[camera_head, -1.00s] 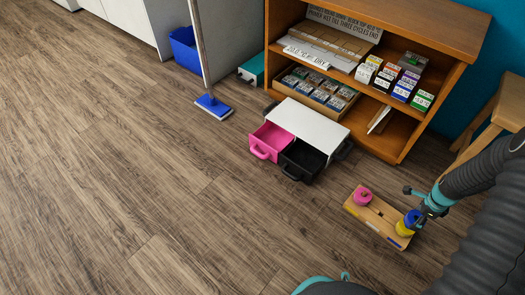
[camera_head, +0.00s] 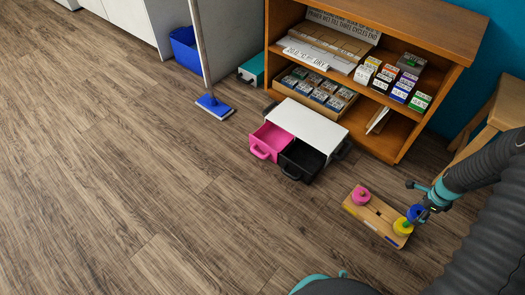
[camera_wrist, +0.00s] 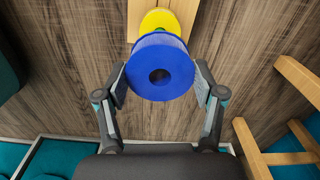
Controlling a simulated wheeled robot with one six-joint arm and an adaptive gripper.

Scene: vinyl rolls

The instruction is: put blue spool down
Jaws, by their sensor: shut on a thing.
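The blue spool (camera_wrist: 160,58) is between the fingers of my gripper (camera_wrist: 160,82), which is shut on it; its round face and dark centre hole face the wrist camera. In the head view the blue spool (camera_head: 415,212) is at the tip of my gripper (camera_head: 422,210), at the right end of the wooden board (camera_head: 376,217). The yellow spool (camera_head: 403,227) is on the board's right end, and it shows partly hidden behind the blue spool in the wrist view (camera_wrist: 160,20). A pink spool (camera_head: 361,196) stands on the board's left end.
A white drawer unit (camera_head: 308,125) with a pink drawer (camera_head: 268,141) and a black drawer (camera_head: 300,160) pulled out stands left of the board. A wooden shelf (camera_head: 400,140) is behind. A wooden stool (camera_head: 500,115) is at right. The floor at left is clear.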

